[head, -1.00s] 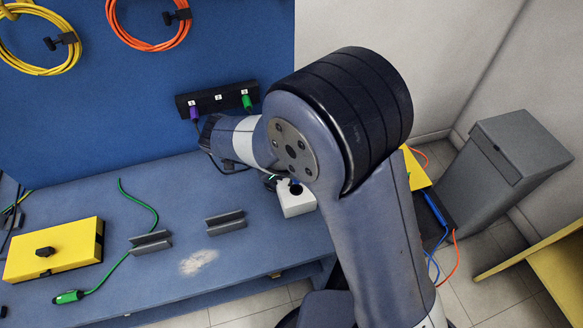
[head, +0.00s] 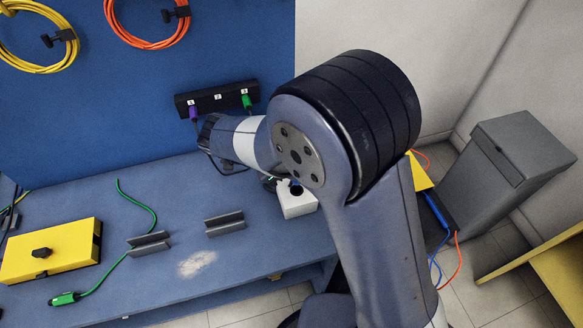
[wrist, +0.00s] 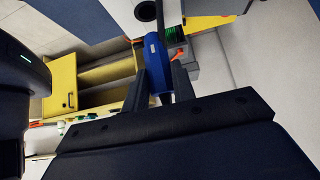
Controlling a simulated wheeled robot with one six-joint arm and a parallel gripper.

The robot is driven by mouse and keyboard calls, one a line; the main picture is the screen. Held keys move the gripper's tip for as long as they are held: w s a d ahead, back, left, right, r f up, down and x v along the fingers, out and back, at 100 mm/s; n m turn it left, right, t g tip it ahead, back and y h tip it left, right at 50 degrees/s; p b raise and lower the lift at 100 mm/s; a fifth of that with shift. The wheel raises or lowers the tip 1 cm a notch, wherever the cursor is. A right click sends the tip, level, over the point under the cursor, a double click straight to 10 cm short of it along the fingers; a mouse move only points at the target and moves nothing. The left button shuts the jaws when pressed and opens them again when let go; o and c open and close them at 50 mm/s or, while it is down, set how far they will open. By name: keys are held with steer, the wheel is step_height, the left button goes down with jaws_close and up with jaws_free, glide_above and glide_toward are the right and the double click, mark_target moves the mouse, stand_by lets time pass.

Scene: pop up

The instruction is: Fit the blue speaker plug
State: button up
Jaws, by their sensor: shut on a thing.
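My gripper's fingers show in the wrist view (wrist: 158,92), shut on a blue plug (wrist: 157,68) held between them. A dark cable runs up from the plug. In the head view my own arm hides the fingers and the plug. The dark socket strip (head: 217,97) is on the blue wall panel. A purple plug (head: 193,112) sits at its left end and a green plug (head: 247,102) at its right end. The middle labelled place between them shows no plug.
A white block with a hole (head: 297,207) stands on the blue bench (head: 240,260) beside my arm. Two grey cable holders (head: 225,222), a loose green plug (head: 65,299) and a yellow box (head: 50,252) lie to the left. A grey bin (head: 520,165) stands right.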

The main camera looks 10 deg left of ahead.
steer(key=shift+f+b, duration=1.55)
steer(key=shift+b, duration=0.4)
steer(key=shift+b, duration=0.75)
steer(key=shift+f, duration=0.15)
steer(key=shift+f+b, duration=1.05)
steer(key=shift+b, duration=0.25)
steer(key=o, duration=1.1)
